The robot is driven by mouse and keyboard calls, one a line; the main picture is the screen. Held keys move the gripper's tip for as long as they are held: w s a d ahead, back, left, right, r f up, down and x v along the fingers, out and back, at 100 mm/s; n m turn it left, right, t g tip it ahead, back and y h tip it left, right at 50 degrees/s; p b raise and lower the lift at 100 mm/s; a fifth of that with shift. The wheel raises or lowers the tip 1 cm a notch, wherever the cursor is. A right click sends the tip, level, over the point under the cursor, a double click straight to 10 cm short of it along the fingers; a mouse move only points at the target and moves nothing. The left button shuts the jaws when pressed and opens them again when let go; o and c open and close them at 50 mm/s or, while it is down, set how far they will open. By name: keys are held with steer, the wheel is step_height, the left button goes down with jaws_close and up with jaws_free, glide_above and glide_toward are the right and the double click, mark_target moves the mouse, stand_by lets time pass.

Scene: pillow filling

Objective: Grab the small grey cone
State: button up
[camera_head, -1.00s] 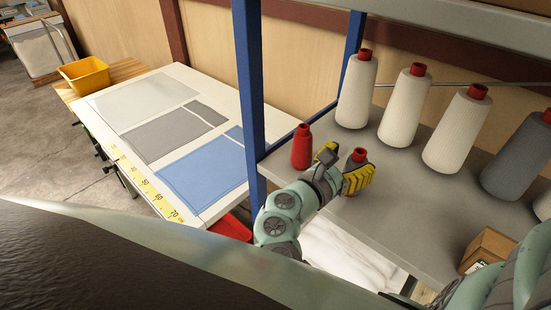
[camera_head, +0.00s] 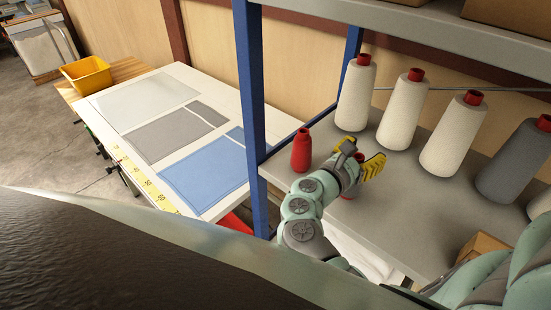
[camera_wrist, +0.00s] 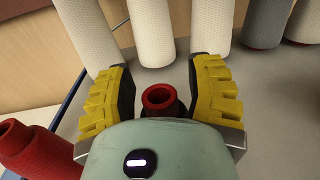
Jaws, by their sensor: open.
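A small red cone (camera_head: 301,153) stands left of my gripper on the shelf (camera_head: 405,195). Tall cream cones (camera_head: 355,95) and a large grey cone (camera_head: 513,160) stand behind and right. A blue post (camera_head: 250,110) rises at left. A cardboard box (camera_head: 485,246) sits at the front right.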

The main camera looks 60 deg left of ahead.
jaws_close()
stand_by(0.6)
